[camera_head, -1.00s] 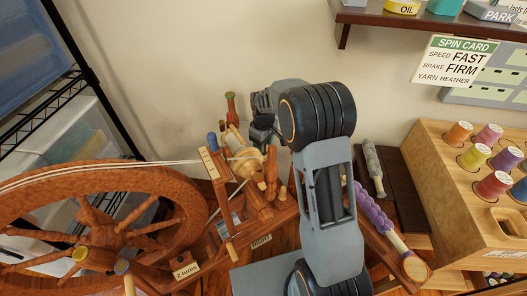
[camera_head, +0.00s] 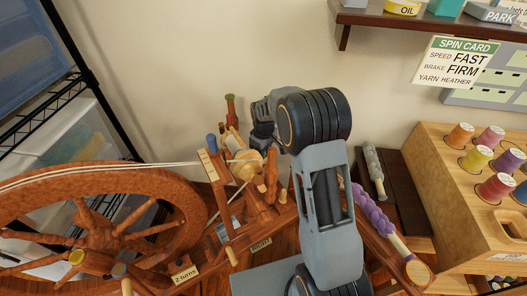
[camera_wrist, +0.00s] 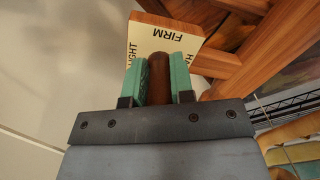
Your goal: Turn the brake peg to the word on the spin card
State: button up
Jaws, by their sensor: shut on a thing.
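The spin card (camera_head: 455,62) hangs at the upper right in the head view and reads speed FAST, brake FIRM, yarn HEATHER. In the wrist view, my gripper (camera_wrist: 160,82) has its two teal fingers closed on both sides of the dark brown brake peg (camera_wrist: 160,66). Behind the peg is a cream brake label (camera_wrist: 165,36), upside down, with LIGHT at left, FIRM in the middle and a partly hidden word at right. The peg's top lies just below FIRM. In the head view my gripper (camera_head: 262,128) is beside the bobbin, and I cannot make out the peg there.
The spinning wheel (camera_head: 95,170) stands at the left, with a bobbin (camera_head: 245,165) close to my gripper. A wooden rack (camera_head: 450,160) of several thread spools is at the right. A shelf (camera_head: 430,22) hangs at the upper right. Bare wall lies behind my gripper.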

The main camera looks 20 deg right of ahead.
grip_shut()
jog(key=shift+r, duration=0.1)
jog(key=shift+m+p, duration=0.8)
jog(key=shift+m, duration=0.3)
jog(key=m+p, duration=0.2)
jog(key=m, duration=0.2)
jog(key=shift+m+p, duration=0.55)
jog(key=shift+m, duration=1.45)
jog(key=o, duration=0.6)
grip_release()
